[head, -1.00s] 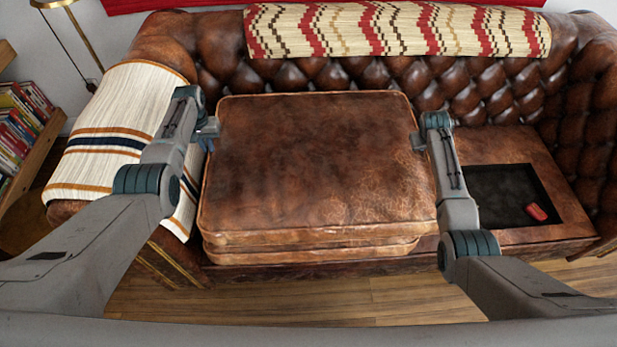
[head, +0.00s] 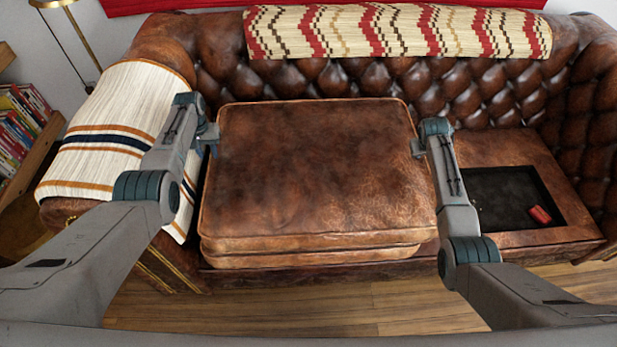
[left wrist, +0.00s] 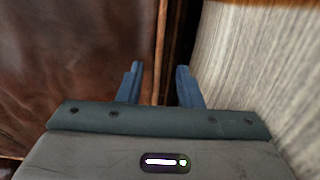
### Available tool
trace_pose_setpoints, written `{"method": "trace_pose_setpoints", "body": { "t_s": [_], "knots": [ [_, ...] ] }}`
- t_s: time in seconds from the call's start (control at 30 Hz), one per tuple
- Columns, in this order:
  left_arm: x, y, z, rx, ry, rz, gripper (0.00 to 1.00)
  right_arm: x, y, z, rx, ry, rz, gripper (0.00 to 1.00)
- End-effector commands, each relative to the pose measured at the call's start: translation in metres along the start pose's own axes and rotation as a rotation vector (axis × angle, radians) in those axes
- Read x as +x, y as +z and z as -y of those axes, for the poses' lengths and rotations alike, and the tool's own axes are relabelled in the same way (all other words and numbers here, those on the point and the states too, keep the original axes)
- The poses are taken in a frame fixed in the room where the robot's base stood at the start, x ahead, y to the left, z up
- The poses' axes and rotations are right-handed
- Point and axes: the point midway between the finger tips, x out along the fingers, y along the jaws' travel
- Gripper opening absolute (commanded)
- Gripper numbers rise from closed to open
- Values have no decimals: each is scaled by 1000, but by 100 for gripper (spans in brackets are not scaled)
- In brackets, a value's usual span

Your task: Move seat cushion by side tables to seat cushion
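A brown leather seat cushion (head: 318,170) lies flat over another brown cushion (head: 320,258) on the left part of the sofa seat. Only the lower one's front edge shows. My left gripper (head: 208,138) is at the upper cushion's left side; my right gripper (head: 418,147) is at its right side, with its fingers barely visible. In the left wrist view my left gripper's fingers (left wrist: 158,84) are apart. The cushion's piped edge (left wrist: 161,50) runs up the picture behind the gap between them. I cannot tell whether either gripper touches the cushion.
The brown tufted sofa (head: 480,90) surrounds the cushions. A striped cream blanket (head: 125,110) covers its left arm and a patterned throw (head: 395,32) its back. At right, a dark recess (head: 500,190) holds a small red object (head: 540,215). A bookshelf (head: 28,160) stands at far left.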

Motion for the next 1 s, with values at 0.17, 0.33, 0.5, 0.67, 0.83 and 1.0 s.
{"method": "trace_pose_setpoints", "body": {
  "t_s": [0.17,0.33,0.5,0.67,0.83,1.0],
  "knots": [
    [0,0,0,0,0,1,33,0,0,0,1,-1,0,35],
    [-10,0,0,0,0,-2,33,0,0,0,1,-1,-1,35],
    [-35,-1,0,0,0,-5,33,0,0,0,1,-1,-1,35],
    [-70,0,0,0,0,-5,33,0,0,0,1,-1,-1,35],
    [-102,0,0,-1,0,-4,33,0,0,0,2,-1,-1,35],
    [-118,1,0,-1,0,-2,33,0,0,0,1,-1,-1,35]
  ]
}}
